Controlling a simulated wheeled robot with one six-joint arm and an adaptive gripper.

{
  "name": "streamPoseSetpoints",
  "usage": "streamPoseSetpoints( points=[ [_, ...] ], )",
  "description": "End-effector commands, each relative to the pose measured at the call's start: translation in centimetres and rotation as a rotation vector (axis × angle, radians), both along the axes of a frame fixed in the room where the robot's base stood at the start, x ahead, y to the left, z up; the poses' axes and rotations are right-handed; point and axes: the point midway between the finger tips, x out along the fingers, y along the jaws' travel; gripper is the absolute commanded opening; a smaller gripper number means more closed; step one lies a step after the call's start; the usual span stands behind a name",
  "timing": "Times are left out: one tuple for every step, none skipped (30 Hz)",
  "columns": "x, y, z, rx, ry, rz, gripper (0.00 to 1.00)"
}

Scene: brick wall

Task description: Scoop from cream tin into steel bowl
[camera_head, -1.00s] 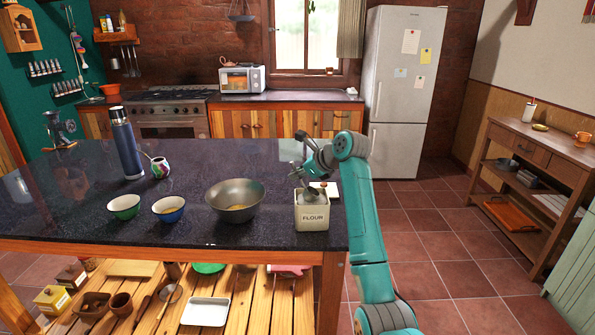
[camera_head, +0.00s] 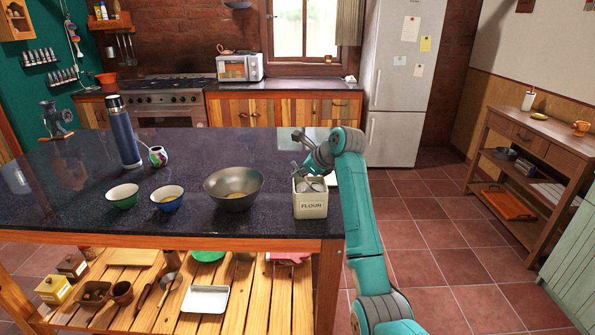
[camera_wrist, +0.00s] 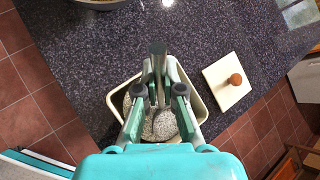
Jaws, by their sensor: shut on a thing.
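The cream tin (camera_head: 310,206), a square canister marked FLOUR, stands open near the counter's right front corner. In the wrist view, my gripper (camera_wrist: 160,92) is over the tin (camera_wrist: 198,88), shut on the grey handle of a scoop (camera_wrist: 158,60). The scoop's round end is down inside the tin, among pale grey speckled flour (camera_wrist: 165,125). How much the scoop holds is unclear. In the head view, my gripper (camera_head: 312,165) is just above the tin. The steel bowl (camera_head: 218,188) stands left of the tin, with something yellowish inside; its rim (camera_wrist: 97,4) shows in the wrist view.
A cream square lid with a wooden knob (camera_wrist: 235,79) lies right of the tin. A dark blue flask (camera_head: 124,135) and a patterned cup (camera_head: 157,157) are farther back.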

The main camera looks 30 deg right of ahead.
Motion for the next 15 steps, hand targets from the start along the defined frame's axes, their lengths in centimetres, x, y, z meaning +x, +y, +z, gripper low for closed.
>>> streamPoseSetpoints(
  points=[
    [0.2, 0.3, 0.0, 0.007, -0.004, 0.001, 0.0],
    [0.3, 0.4, 0.1, 0.009, -0.007, 0.001, 0.0],
    [0.4, 0.5, 0.1, 0.013, -0.01, 0.0, 0.0],
    [0.4, 0.6, 0.1, 0.015, -0.011, 0.001, 0.0],
    [0.5, 0.7, 0.1, 0.017, -0.013, 0.001, 0.0],
    [0.6, 0.8, 0.1, 0.02, -0.016, 0.001, 0.0],
    [0.7, 0.9, 0.2, 0.022, -0.017, 0.0, 0.0],
    [0.7, 1.0, 0.2, 0.024, -0.018, 0.0, 0.0],
    [0.8, 1.2, 0.2, 0.027, -0.02, 0.001, 0.0],
    [0.9, 1.3, 0.2, 0.03, -0.021, 0.0, 0.0],
    [1.0, 1.4, 0.2, 0.033, -0.023, 0.0, 0.0],
    [1.1, 1.5, 0.2, 0.035, -0.025, -0.001, 0.0],
    [1.1, 1.6, 0.2, 0.039, -0.026, 0.0, 0.0],
    [1.2, 1.7, 0.2, 0.04, -0.028, -0.001, 0.0],
    [1.3, 1.9, 0.3, 0.043, -0.03, 0.0, 0.0]
  ],
)
